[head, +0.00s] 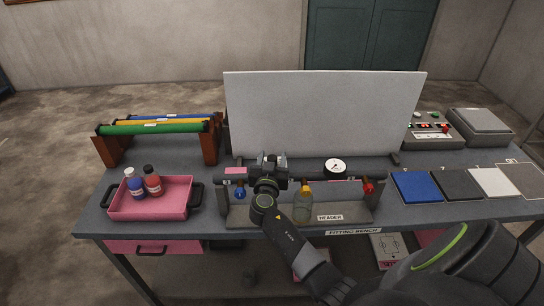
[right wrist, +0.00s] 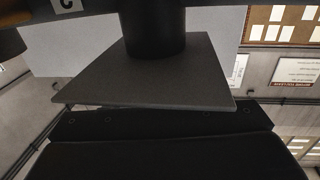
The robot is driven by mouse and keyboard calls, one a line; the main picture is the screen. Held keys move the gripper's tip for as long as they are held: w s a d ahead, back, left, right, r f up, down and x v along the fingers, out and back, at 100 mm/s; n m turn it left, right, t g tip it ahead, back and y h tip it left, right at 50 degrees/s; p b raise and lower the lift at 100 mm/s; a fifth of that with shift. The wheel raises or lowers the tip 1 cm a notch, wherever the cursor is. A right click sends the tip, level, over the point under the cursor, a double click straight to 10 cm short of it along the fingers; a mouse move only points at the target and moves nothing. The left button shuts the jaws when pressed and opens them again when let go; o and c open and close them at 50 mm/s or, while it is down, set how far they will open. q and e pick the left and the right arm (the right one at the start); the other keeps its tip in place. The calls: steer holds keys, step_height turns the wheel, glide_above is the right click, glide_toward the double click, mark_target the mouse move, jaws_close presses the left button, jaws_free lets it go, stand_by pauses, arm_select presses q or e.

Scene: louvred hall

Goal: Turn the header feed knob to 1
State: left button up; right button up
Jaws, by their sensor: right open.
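The header (head: 330,217) is a grey stand with a dark horizontal pipe on the fitting bench. It carries a round white gauge (head: 335,168), a blue handle (head: 240,194) at left, a yellow one (head: 305,187) in the middle and a red one (head: 369,188) at right. My right gripper (head: 269,158) is open at the left part of the pipe, between the blue and yellow handles; I cannot tell whether it touches. It covers part of the pipe. I cannot make out a feed knob or its setting. The right wrist view shows a dark cylinder (right wrist: 152,32) above a grey plate (right wrist: 150,82).
A pink tray (head: 150,211) with two bottles stands at left, before a rack of coloured rolls (head: 152,128). A white panel (head: 325,115) rises behind the header. Coloured mats (head: 417,187) and a control box (head: 433,143) are at right.

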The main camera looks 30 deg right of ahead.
steer(key=c, duration=0.9)
steer(key=shift+d+n+t+y+b, duration=0.1)
steer(key=shift+n+t+y+b, duration=0.55)
steer(key=shift+y, duration=0.25)
steer(key=shift+c, duration=0.2)
steer(key=shift+n+t+y+b, duration=0.3)
steer(key=shift+n+t+y, duration=0.25)
steer(key=shift+n+y, duration=0.35)
steer(key=shift+n+t+y, duration=0.4)
steer(key=shift+n+y, duration=0.05)
steer(key=shift+y, duration=0.45)
steer(key=shift+r+n+t+y, duration=0.1)
steer(key=shift+n+t+y, duration=0.2)
steer(key=shift+n+y, duration=0.7)
steer(key=shift+y, duration=0.5)
steer(key=o, duration=0.9)
steer(key=shift+w, duration=0.1)
